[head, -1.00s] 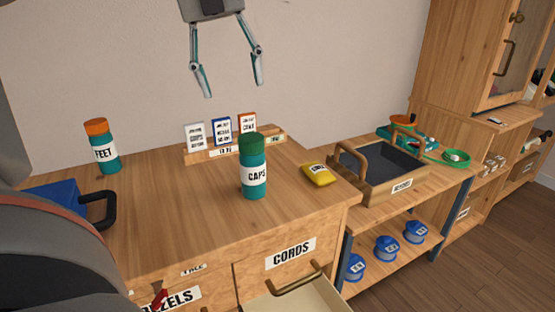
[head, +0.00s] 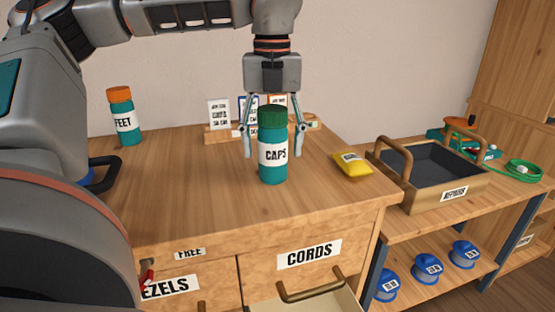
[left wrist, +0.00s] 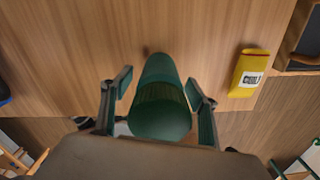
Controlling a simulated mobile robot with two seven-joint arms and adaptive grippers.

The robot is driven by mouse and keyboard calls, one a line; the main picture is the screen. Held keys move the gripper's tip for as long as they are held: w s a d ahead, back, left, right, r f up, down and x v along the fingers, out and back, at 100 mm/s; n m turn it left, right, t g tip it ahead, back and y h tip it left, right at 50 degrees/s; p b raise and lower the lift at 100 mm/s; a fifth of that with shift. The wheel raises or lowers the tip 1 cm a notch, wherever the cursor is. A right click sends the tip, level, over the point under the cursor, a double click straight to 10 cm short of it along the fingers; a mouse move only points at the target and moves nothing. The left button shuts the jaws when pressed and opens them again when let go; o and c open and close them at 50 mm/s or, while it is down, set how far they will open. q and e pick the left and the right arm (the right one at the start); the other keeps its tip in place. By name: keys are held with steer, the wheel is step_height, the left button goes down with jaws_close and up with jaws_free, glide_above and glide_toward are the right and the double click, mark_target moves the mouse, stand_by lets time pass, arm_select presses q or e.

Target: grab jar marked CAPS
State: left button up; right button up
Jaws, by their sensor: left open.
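The teal jar marked CAPS (head: 273,155), with a dark green lid, stands upright on the wooden cabinet top. My left gripper (head: 272,150) points down from above and is open, with one finger on each side of the jar. In the left wrist view the jar (left wrist: 163,95) lies between the two open fingers (left wrist: 158,95), with a gap visible on each side. Whether a finger touches the jar cannot be told. The right gripper is not in view.
A jar marked FEET (head: 123,117) with an orange lid stands at the left. A yellow packet (head: 352,164) lies right of the CAPS jar, and a card rack (head: 218,133) stands behind it. A wooden tray (head: 432,185) is farther right. The CORDS drawer (head: 330,302) is open below.

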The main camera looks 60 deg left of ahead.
arm_select(q)
steer(key=shift+f, duration=0.25)
steer(key=shift+r, duration=0.1)
jaws_close()
